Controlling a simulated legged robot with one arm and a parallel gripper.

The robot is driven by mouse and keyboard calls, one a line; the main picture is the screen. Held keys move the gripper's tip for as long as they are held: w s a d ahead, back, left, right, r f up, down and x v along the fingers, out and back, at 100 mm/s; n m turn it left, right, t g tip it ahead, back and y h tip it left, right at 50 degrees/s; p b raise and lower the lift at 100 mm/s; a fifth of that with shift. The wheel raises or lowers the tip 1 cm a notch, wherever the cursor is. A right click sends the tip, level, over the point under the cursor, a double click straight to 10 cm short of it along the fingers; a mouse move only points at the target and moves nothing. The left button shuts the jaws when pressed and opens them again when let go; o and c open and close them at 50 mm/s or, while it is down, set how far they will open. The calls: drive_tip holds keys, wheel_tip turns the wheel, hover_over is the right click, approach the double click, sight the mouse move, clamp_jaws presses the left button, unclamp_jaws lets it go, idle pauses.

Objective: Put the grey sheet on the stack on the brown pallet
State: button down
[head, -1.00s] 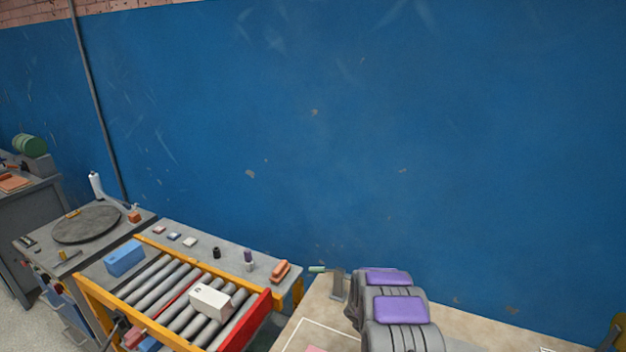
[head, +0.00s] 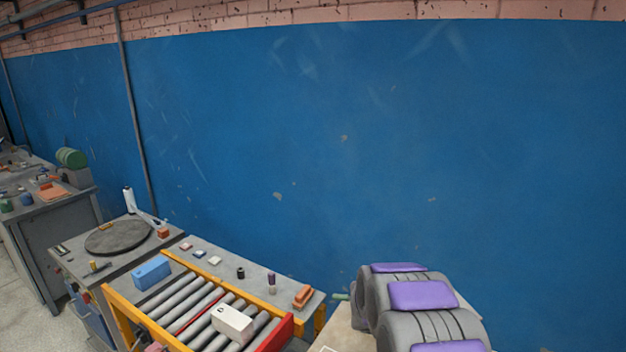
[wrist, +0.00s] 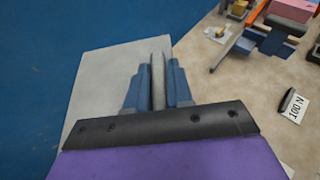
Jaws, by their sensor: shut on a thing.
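In the wrist view my gripper (wrist: 158,68) has blue fingers closed on an upright grey rib or tab. A flat, light grey sheet (wrist: 105,78) spreads out behind and to the left of the fingers, and the rib appears to belong to it. The near part of the sheet is hidden behind my gripper's black bar. In the head view my gripper and the sheet are out of sight. I cannot make out the brown pallet or its stack in either view.
A roller conveyor with a yellow frame (head: 118,318) carries a white box (head: 232,321). A bench with a dark round plate (head: 117,236) stands left of it. A blue wall (head: 330,150) rises behind. A pink block (wrist: 293,10) and a label card (wrist: 292,112) lie at right in the wrist view.

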drive_tip(key=w+a+r+n+t+y, duration=0.1)
drive_tip(key=a+r+n+t, duration=0.1)
drive_tip(key=a, duration=0.1)
drive_tip(key=w+a+r+n+t+y, duration=0.1)
drive_tip(key=a+r, duration=0.1)
drive_tip(key=a, duration=0.1)
drive_tip(key=w+a+r+n+t+y+b, duration=0.1)
drive_tip(key=w+a+r+n+t, duration=0.1)
drive_tip(key=a, duration=0.1)
drive_tip(key=shift+w+a+r+n+t, duration=0.1)
drive_tip(key=shift+a+r+n+t, duration=0.05)
drive_tip(key=shift+r+n+t, duration=0.15)
drive_tip(key=a+r+n+t+y, duration=0.2)
drive_tip(key=a+n+y, duration=0.1)
drive_tip(key=a, duration=0.3)
drive_tip(key=s+a+r+n+t+y, duration=0.1)
drive_tip(key=a+r+n+y, duration=0.2)
drive_tip(key=a, duration=0.3)
drive_tip(key=shift+s+a+t+b, duration=0.2)
drive_tip(key=shift+s+t+b, duration=0.1)
drive_tip(key=shift+t+b, duration=0.1)
drive_tip(key=shift+a, duration=0.1)
